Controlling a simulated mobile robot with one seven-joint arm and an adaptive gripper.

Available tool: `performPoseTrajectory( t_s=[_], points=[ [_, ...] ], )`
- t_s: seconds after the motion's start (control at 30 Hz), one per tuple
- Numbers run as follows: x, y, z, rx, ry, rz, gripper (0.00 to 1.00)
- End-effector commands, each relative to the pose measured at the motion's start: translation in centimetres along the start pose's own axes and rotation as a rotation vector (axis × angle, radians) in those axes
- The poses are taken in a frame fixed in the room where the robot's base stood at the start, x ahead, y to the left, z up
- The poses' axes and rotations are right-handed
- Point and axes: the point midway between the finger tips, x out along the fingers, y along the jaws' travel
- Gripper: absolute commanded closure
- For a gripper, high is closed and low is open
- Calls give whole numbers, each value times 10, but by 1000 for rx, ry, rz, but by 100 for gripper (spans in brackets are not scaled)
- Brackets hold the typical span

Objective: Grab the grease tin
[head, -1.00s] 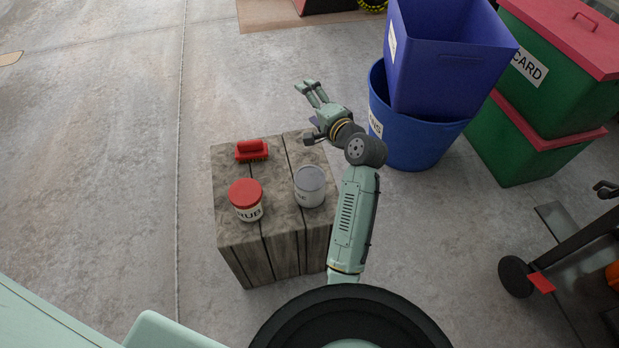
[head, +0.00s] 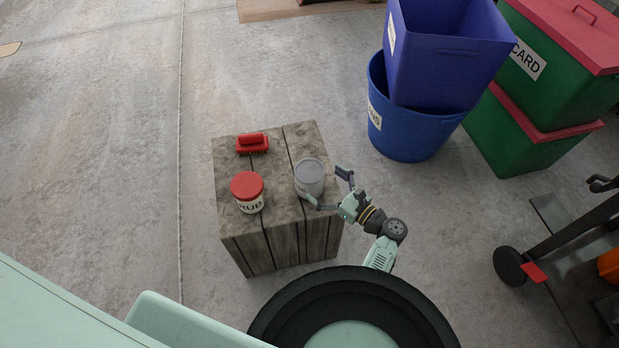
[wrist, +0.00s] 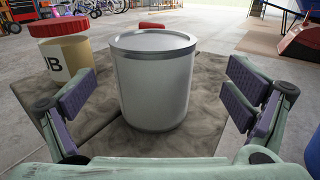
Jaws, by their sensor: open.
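A grey cylindrical tin (head: 310,176) with a grey lid stands upright on the right part of a wooden crate (head: 283,235). Part of a label shows on its side in the head view; I cannot read it fully. My gripper (head: 325,188) is open at the tin's right front side, its fingers spread to either side of it. In the wrist view the tin (wrist: 155,85) stands centred between the two open finger pads, with a gap on both sides. Nothing is held.
A red-lidded tub (head: 247,192) with a label ending "UB" stands left of the tin. A red brush (head: 252,143) lies at the crate's back left. Blue bins (head: 420,125) and green boxes (head: 510,140) stand on the floor to the right.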

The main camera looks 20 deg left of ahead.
Motion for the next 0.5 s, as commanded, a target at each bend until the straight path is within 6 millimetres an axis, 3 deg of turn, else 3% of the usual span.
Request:
performPoseTrajectory(
  t_s=[0.33, 0.5],
  points=[
    [43, 8, 1, -2, 1, 3, 3],
    [54, 8, -1, -1, 1, 1, 3]
  ],
)
